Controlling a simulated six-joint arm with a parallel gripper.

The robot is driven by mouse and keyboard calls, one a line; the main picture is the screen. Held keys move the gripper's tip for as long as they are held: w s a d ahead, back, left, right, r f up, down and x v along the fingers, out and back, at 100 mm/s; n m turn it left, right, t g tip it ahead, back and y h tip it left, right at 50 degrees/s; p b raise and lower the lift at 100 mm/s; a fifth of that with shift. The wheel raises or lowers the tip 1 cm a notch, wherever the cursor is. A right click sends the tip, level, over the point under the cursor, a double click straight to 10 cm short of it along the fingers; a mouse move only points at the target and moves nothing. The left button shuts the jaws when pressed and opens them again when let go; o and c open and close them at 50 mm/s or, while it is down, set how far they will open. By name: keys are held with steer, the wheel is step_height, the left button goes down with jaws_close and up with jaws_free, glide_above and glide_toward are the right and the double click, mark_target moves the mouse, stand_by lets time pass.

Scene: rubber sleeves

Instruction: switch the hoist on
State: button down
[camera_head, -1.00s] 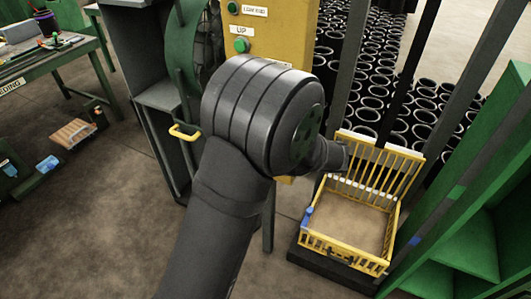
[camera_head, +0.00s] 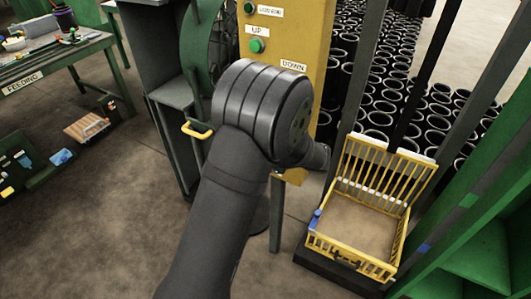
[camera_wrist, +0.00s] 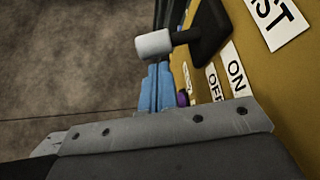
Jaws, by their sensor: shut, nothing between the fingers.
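The yellow control panel (camera_head: 318,50) stands behind my arm in the head view. In the wrist view its side (camera_wrist: 262,75) carries a label ending in "ST" (camera_wrist: 278,20), an "ON" label (camera_wrist: 235,70) and an "OFF" label (camera_wrist: 214,82). A black lever (camera_wrist: 208,30) with a white cylindrical handle (camera_wrist: 154,43) sticks out beside these labels. Which setting it is in, I cannot tell. My gripper (camera_wrist: 154,86) is shut and empty, its blue fingers together just below the handle in the picture. Whether they touch it is unclear. In the head view my arm hides the gripper and lever.
Green buttons (camera_head: 257,46) with "UP" and "DOWN" labels are on the panel front. A yellow cage (camera_head: 355,225) with an open barred gate stands at right, before many black sleeves (camera_head: 437,122). A green frame (camera_head: 485,190) is far right. A yellow handle (camera_head: 197,130) juts out left.

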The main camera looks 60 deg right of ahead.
steer(key=shift+a+r+m+y, duration=0.15)
steer(key=shift+r+m+y, duration=0.3)
steer(key=shift+m+y, duration=0.2)
stand_by(0.4)
steer(key=shift+a+r+y, duration=0.1)
steer(key=shift+r+y, duration=0.15)
steer(key=shift+r, duration=0.7)
steer(key=shift+w+r, duration=0.15)
steer(key=shift+r, duration=0.1)
stand_by(1.1)
steer(key=shift+r, duration=0.65)
steer(key=v, duration=1.7)
steer(key=shift+s+r, duration=0.2)
steer(key=shift+s, duration=0.1)
steer(key=shift+w, duration=0.15)
